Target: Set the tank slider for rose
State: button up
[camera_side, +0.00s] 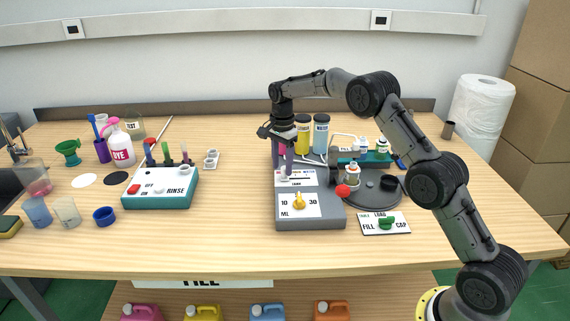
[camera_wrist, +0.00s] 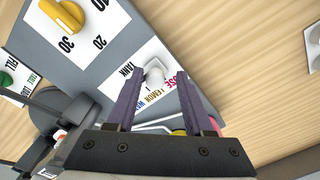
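The grey dispenser panel (camera_side: 335,216) stands mid-table, with a white tank slider label (camera_wrist: 126,72) on it. The wrist view shows "TANK" and coloured words, including pink lettering beside the right finger that looks like part of "ROSE". A pale slider knob (camera_wrist: 155,74) stands on the label. My gripper (camera_wrist: 158,72) is over the label with its purple fingers apart, one on each side of the knob. Gaps show between knob and fingers. In the side view my gripper (camera_side: 283,172) points down at the panel's back left, and its fingers partly cover the slider.
A yellow dial (camera_side: 299,201) is on the panel's front. A round dark turntable (camera_side: 372,190) with a bottle and a green knob (camera_side: 386,223) on a label are to the right.

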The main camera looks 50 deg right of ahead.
aim_at(283, 167)
jog(key=shift+o, duration=0.3)
jog(key=shift+s+d, duration=0.1)
notch_tip(283, 167, up, 14)
dwell(0.4)
